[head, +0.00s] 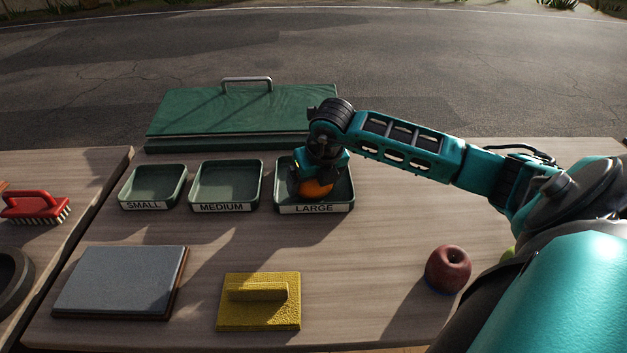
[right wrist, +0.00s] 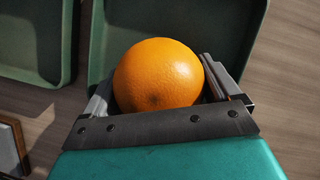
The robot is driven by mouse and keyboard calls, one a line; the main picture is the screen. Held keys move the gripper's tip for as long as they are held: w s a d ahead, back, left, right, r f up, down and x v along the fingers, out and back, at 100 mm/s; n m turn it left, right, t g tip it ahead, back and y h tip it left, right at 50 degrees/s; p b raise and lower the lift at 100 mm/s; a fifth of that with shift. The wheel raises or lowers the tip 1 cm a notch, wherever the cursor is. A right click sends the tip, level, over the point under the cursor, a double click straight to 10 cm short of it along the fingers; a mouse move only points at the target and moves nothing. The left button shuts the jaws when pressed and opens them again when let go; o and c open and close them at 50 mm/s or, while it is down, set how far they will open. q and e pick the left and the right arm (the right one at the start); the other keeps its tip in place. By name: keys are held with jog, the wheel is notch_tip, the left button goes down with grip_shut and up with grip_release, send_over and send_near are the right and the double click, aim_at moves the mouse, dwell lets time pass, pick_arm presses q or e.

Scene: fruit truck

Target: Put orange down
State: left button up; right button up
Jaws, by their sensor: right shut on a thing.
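The orange (head: 316,188) is between the fingers of my right gripper (head: 314,184), which is shut on it. The gripper points down over the green tray labelled LARGE (head: 345,196). In the right wrist view the orange (right wrist: 160,75) sits between the two fingers, with the green tray (right wrist: 225,22) behind it. I cannot tell whether the orange touches the tray floor. My left gripper is not in view.
Empty trays labelled SMALL (head: 154,184) and MEDIUM (head: 226,184) stand to the left. A green case (head: 240,110) is behind. A red apple (head: 447,268), yellow block (head: 260,315) and grey slab (head: 120,282) lie in front.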

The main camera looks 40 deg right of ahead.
jog(key=shift+f, duration=0.1)
jog(key=o, duration=1.1)
jog(key=shift+s+r, duration=0.1)
jog(key=shift+r, duration=0.45)
jog(key=p+v, duration=0.1)
jog(key=v, duration=1)
jog(key=shift+s+a, duration=0.1)
jog(key=shift+s, duration=0.05)
